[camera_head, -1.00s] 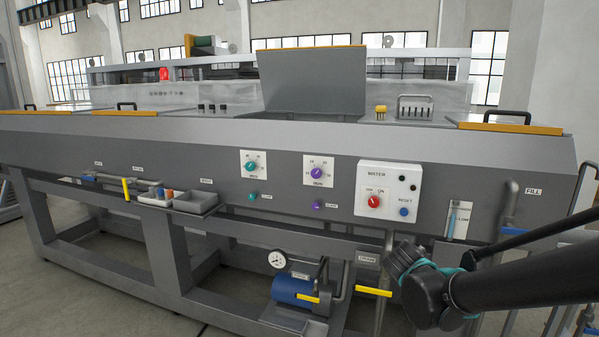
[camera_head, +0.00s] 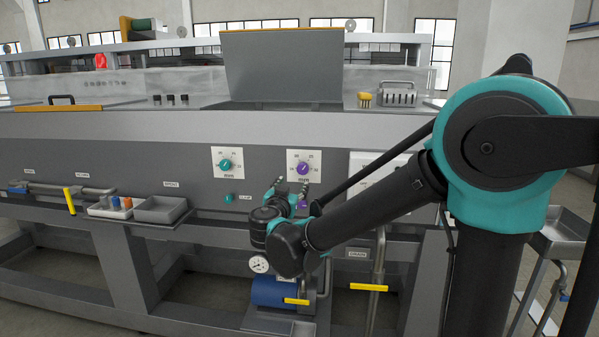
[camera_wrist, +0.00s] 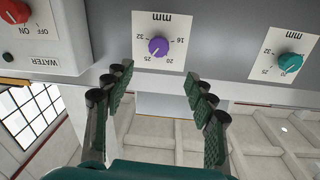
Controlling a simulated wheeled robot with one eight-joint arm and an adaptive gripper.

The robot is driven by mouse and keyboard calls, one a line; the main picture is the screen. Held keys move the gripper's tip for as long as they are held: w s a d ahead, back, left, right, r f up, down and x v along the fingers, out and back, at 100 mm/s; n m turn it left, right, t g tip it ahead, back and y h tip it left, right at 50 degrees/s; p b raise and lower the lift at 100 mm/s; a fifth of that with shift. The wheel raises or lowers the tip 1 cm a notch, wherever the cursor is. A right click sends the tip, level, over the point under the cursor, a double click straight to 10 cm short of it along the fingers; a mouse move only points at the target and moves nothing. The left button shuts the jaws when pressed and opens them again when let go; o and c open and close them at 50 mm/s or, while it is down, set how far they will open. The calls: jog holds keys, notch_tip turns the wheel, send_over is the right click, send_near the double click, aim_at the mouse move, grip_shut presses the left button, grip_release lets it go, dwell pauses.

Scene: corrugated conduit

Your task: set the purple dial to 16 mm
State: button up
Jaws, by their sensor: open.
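The purple dial (camera_head: 303,168) sits on a white square plate on the grey machine front. In the wrist view, which is upside down, the dial (camera_wrist: 158,46) has a scale marked mm, with 16 at picture right, 32 at left and 25 below left. Its pale mark seems to point toward 25. My gripper (camera_wrist: 158,80) is open and empty, its two green-padded fingers apart on either side of the dial's line, not touching it. In the head view my gripper (camera_head: 292,187) is just below the dial plate, partly hiding the purple button (camera_head: 302,204).
A teal dial (camera_head: 225,165) is on a plate beside the purple one. The white WATER box with a red knob (camera_wrist: 14,11) is on the other side. Below are a grey tray (camera_head: 160,209), a gauge and a blue pump (camera_head: 272,291) with yellow handles.

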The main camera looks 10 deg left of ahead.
aim_at(302, 170)
jog(key=w, duration=0.4)
jog(key=w+d, duration=0.1)
jog(key=w, duration=0.8)
jog(key=shift+w+d, duration=0.3)
jog(key=shift+c, duration=0.2)
jog(key=c, duration=1.1)
